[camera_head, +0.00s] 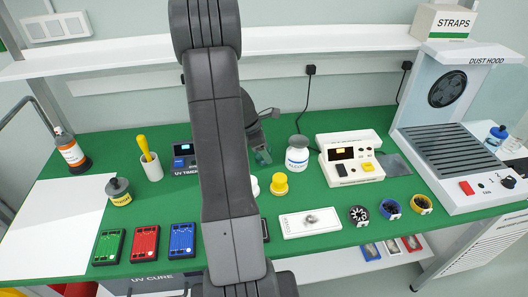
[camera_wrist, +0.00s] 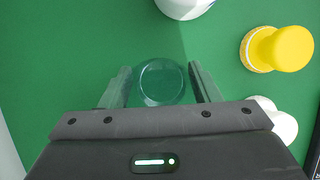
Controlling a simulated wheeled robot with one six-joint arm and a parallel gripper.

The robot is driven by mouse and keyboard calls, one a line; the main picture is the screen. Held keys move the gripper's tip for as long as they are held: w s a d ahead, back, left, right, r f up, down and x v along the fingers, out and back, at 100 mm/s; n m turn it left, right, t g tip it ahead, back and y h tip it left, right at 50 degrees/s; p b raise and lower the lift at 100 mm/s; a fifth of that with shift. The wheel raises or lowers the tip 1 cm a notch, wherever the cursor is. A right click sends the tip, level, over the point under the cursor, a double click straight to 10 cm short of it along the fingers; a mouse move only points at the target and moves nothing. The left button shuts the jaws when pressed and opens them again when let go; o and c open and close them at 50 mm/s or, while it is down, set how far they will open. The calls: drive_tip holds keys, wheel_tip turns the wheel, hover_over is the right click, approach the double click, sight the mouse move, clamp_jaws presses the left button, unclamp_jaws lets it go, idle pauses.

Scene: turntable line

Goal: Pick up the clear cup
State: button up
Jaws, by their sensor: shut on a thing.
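The clear cup (camera_wrist: 161,82) shows in the wrist view as a see-through round rim between the two fingers of my gripper (camera_wrist: 160,88). The fingers are shut on it, one on each side. In the head view my gripper (camera_head: 262,156) is at the middle of the green bench, partly behind my arm, and the cup is hard to make out there. Whether the cup's base touches the bench cannot be told.
A yellow-capped item (camera_wrist: 279,49) stands right of my gripper, with white round things (camera_wrist: 276,120) nearer. The white device (camera_head: 349,158) stands further right. Green bench left of my gripper is clear in the wrist view.

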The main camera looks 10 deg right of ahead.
drive_tip(key=shift+r, duration=0.1)
wheel_tip(320, 180, up, 10)
idle(0.9)
